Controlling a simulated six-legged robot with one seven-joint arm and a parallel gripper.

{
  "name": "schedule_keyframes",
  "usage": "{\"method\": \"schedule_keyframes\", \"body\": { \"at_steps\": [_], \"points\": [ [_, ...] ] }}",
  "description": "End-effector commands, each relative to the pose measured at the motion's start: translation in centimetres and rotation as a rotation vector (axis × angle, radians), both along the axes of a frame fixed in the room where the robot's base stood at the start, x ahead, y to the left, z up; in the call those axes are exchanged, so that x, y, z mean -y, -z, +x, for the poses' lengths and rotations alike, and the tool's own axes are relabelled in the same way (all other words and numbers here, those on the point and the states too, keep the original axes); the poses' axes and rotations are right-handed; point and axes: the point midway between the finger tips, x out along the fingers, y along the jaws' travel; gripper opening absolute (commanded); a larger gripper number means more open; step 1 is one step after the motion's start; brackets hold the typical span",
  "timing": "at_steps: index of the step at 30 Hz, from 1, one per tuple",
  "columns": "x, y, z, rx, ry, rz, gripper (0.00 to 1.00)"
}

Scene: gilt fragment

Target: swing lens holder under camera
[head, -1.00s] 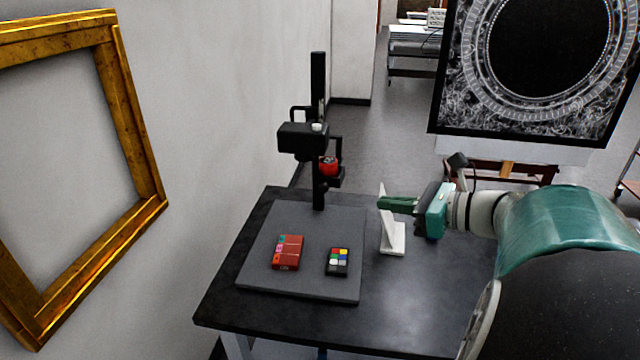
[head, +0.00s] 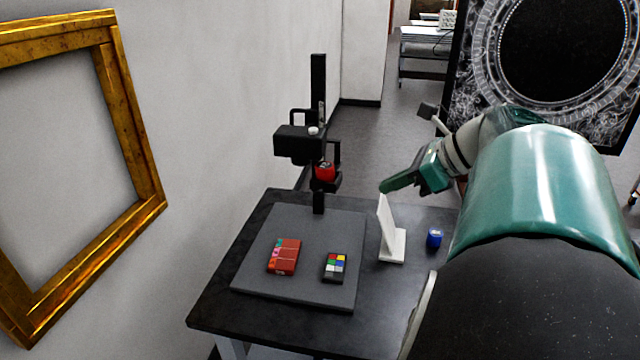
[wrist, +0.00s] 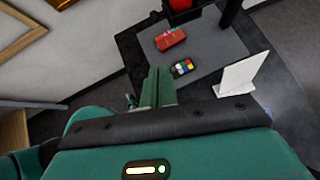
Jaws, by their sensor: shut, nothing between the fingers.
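A black copy stand rises at the back of the table, with a dark boxy camera (head: 298,142) on its post. Below and slightly right of the camera, a red round lens in a black holder (head: 325,172) is attached near the post. The red part also shows at the top edge of the wrist view (wrist: 180,5). My gripper (head: 384,188) is to the right of the holder, apart from it, near the top of a white upright card. In the wrist view my green fingers (wrist: 158,84) are together with nothing between them.
A red box (head: 285,257) and a colour chart (head: 335,267) lie on the grey baseboard (head: 300,292). The white card stand (head: 392,245) and a small blue jar (head: 434,238) stand right of it. A gilt frame (head: 140,150) hangs on the left wall.

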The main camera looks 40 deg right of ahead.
Motion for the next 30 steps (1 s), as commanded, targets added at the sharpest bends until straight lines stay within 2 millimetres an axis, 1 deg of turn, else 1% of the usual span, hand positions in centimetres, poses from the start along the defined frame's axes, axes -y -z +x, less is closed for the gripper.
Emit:
{"method": "schedule_keyframes", "body": {
  "at_steps": [5, 17, 21, 24, 30],
  "points": [
    [-0.6, 1.3, 1.1, -0.001, 0.003, 0.001, 0.0],
    [-2.8, 6.4, 6.7, 0.0, 0.001, 0.003, 0.0],
    [-3.6, 6.0, 8.9, 0.002, 0.0, -0.001, 0.0],
    [-4.0, 5.9, 9.9, 0.001, 0.0, -0.001, 0.0],
    [-4.3, 5.8, 10.6, 0.001, 0.001, 0.0, 0.0]
  ]
}}
